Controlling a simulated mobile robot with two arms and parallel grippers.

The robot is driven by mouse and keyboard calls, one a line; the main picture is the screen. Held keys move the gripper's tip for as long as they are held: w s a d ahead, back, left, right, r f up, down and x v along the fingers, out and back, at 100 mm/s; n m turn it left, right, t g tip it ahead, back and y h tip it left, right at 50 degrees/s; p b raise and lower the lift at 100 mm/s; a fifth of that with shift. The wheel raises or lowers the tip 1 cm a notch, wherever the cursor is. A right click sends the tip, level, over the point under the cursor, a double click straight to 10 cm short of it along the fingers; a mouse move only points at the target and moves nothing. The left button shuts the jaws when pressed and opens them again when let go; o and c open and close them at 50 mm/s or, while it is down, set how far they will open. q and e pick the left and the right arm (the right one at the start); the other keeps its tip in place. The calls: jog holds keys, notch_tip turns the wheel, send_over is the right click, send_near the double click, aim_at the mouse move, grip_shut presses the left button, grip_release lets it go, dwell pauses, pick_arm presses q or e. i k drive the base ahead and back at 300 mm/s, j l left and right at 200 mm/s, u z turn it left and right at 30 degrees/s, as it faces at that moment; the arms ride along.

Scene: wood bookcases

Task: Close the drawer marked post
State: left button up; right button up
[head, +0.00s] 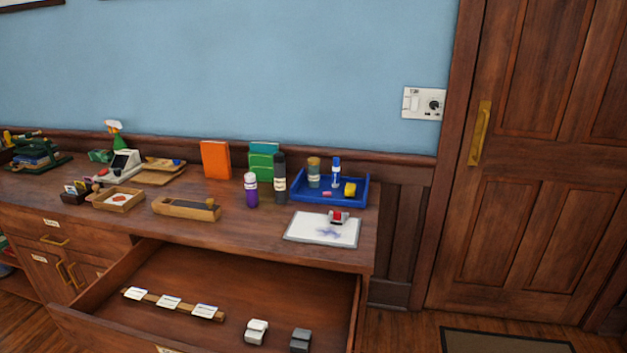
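An open wooden drawer (240,290) juts out from the right part of the wooden cabinet in the head view. Its front panel (100,328) runs along the lower left. A pale label shows only in part at the bottom edge of the picture, so I cannot read whether it says post. Inside lie a wooden strip with three white cards (170,303), a white-and-grey block (256,332) and a dark grey block (300,340). Neither of my grippers shows in this view.
The cabinet top holds a blue tray (318,200), a white pad (322,229), bottles and several boxes. A closed drawer (65,238) and doors are at the left. A wooden door (540,150) and a dark mat (505,342) are at the right; floor between is clear.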

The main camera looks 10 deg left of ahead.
aim_at(287, 296)
jog(key=j+u, duration=0.25)
jog(key=u, duration=0.2)
jog(key=k+j+u, duration=0.1)
jog(key=j+u, duration=0.2)
jog(key=u, duration=0.2)
